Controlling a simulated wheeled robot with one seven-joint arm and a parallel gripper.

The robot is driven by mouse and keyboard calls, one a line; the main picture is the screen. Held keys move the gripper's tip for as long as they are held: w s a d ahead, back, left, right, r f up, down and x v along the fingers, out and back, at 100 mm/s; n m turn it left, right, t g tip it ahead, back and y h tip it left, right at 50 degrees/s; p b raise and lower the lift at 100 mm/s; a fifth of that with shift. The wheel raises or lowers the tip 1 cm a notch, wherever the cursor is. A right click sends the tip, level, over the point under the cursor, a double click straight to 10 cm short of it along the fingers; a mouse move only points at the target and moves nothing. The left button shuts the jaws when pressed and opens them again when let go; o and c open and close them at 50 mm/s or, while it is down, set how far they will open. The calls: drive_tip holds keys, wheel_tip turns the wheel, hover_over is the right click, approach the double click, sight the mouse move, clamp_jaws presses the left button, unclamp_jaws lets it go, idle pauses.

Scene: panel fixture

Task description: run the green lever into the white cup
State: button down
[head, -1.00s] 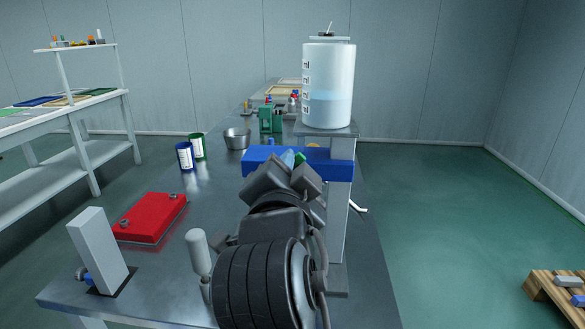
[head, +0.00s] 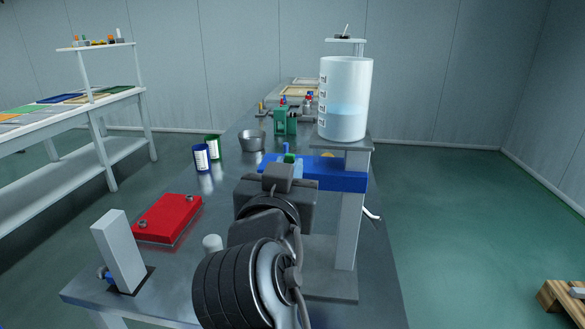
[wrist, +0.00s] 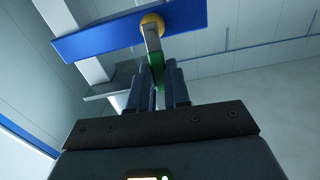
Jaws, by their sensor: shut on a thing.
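The green lever (wrist: 157,70) shows in the wrist view between my gripper's fingers (wrist: 158,82), which are shut on it. It joins a grey stem under a yellow round knob (wrist: 152,22) at the blue bar (wrist: 105,38). In the head view my gripper (head: 287,166) is in front of the left part of the blue bar (head: 335,175), with a bit of green at its tip. I make out no white cup. A pale rounded top (head: 212,243) shows left of my arm, mostly hidden, and I cannot tell what it is.
A clear tank (head: 345,100) with bluish liquid stands on a grey post above the bar. A red box (head: 167,218), a grey block (head: 118,250), a blue can (head: 201,158), a green can (head: 212,146) and a metal bowl (head: 252,142) stand on the bench.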

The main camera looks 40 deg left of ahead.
drive_tip(key=shift+s+a+f+n, duration=0.1)
drive_tip(key=shift+a+n, duration=0.05)
drive_tip(key=shift+n, duration=0.35)
drive_tip(key=c, duration=1.1)
unclamp_jaws()
drive_tip(key=v, duration=0.7)
drive_tip(key=shift+s+d+b, duration=0.25)
drive_tip(key=shift+s+b, duration=0.05)
